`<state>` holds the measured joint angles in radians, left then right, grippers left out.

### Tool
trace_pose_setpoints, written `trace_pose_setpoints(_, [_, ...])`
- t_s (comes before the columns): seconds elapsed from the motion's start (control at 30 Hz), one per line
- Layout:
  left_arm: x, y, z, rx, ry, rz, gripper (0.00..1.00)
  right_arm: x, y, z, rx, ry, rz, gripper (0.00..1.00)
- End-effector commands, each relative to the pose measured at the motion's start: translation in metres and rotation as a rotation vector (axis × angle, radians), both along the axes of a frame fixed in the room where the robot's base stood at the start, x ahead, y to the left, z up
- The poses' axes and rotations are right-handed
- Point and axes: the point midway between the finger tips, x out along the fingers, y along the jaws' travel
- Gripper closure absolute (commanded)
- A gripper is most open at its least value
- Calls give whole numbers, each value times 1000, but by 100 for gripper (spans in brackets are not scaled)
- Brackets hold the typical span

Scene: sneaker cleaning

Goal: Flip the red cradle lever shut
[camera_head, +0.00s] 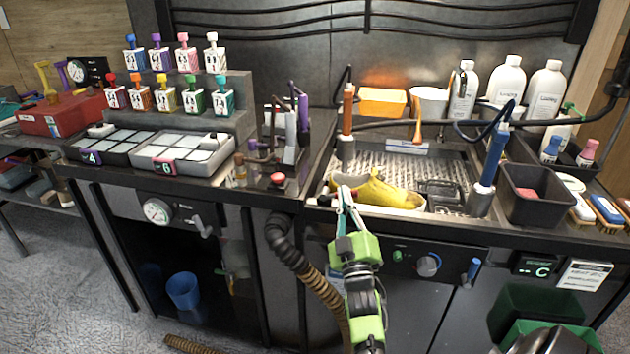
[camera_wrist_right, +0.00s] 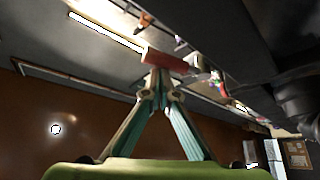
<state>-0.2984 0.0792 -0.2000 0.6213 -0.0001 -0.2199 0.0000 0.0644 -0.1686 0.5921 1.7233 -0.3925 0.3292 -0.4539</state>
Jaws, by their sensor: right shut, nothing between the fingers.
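The yellow sneaker (camera_head: 378,191) lies on the perforated wash tray at the front of the sink, toe to the right. My right gripper (camera_head: 344,192) is shut and empty, with its fingertips at the tray's front edge, over the sneaker's left end. In the right wrist view, the closed fingertips (camera_wrist_right: 159,78) are right below a short red bar (camera_wrist_right: 172,62), which looks like the lever. I cannot tell whether they touch it. I cannot make the lever out in the head view. My left gripper is not in view.
A blue-handled tool (camera_head: 490,165) and an orange-handled one (camera_head: 347,125) stand upright beside the tray. A dark bin (camera_head: 532,195) is at right. A red button (camera_head: 278,179) is on the left counter. A ribbed hose (camera_head: 300,258) hangs left of my right arm.

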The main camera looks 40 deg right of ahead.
Motion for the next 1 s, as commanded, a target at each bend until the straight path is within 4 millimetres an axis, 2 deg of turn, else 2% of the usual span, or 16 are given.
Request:
trace_pose_setpoints(0.03, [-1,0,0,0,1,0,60,-1,-2,-6,6,12,-4,100])
trace_pose_setpoints(0.17, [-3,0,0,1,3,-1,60,-1,-2,-6,7,13,-3,100])
trace_pose_setpoints(0.33, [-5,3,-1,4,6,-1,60,0,-2,1,5,12,-4,100])
trace_pose_setpoints(0.7, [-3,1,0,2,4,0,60,0,1,74,-3,1,-1,100])
trace_pose_setpoints(0.87, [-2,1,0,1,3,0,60,0,1,94,-3,0,0,100])
trace_pose_setpoints(1.0, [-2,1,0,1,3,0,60,0,2,100,-1,1,1,100])
